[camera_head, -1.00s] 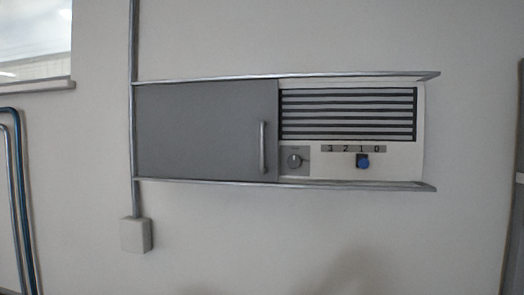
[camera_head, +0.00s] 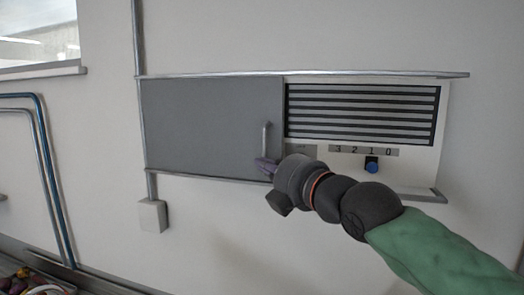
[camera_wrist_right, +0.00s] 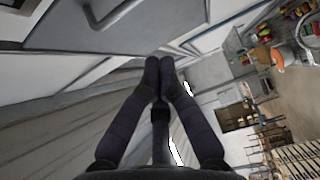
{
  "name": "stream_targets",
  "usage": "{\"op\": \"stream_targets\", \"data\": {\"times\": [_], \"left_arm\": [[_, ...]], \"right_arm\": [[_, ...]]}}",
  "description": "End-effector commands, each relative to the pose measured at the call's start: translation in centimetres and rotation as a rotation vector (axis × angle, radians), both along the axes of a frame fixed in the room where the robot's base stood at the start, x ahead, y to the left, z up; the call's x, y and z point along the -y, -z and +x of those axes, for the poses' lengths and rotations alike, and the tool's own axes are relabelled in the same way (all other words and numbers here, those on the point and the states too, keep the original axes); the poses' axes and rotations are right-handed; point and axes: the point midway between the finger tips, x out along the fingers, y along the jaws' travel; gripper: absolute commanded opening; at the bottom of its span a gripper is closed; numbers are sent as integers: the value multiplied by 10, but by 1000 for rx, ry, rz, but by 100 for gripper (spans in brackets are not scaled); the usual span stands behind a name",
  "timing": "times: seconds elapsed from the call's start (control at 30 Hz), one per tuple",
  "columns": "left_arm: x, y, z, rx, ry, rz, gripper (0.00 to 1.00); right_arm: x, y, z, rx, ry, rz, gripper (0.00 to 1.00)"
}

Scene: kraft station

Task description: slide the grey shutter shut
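The grey shutter (camera_head: 205,125) covers the left part of the wall unit, between two metal rails. Its upright bar handle (camera_head: 266,138) is near the shutter's right edge; it also shows at the top of the right wrist view (camera_wrist_right: 122,14). To the right, the white panel with dark slats (camera_head: 362,112) is uncovered. My right gripper (camera_head: 263,164) is just below the handle in the head view. Its fingertips meet in the right wrist view (camera_wrist_right: 160,75), with nothing seen between them, and the handle is apart from them. My left gripper is not in view.
The upper rail (camera_head: 310,75) and lower rail (camera_head: 210,178) run past the panel. A blue knob (camera_head: 371,167) sits under the number strip, and my right arm crosses the panel's lower part. A white box (camera_head: 152,216) is below left. Blue pipes (camera_head: 62,180) are further left.

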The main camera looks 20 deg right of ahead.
Motion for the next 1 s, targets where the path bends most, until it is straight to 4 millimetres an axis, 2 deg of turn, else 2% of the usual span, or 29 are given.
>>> {"op": "stream_targets", "data": {"times": [0.17, 0.6, 1.0], "left_arm": [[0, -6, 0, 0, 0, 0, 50], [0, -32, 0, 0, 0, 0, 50], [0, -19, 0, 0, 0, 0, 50]], "right_arm": [[-6, 1, 20, -5, -1, -1, 0], [-29, 1, 100, -6, 0, 0, 0], [-1, 3, 85, -3, 2, 4, 0]]}}
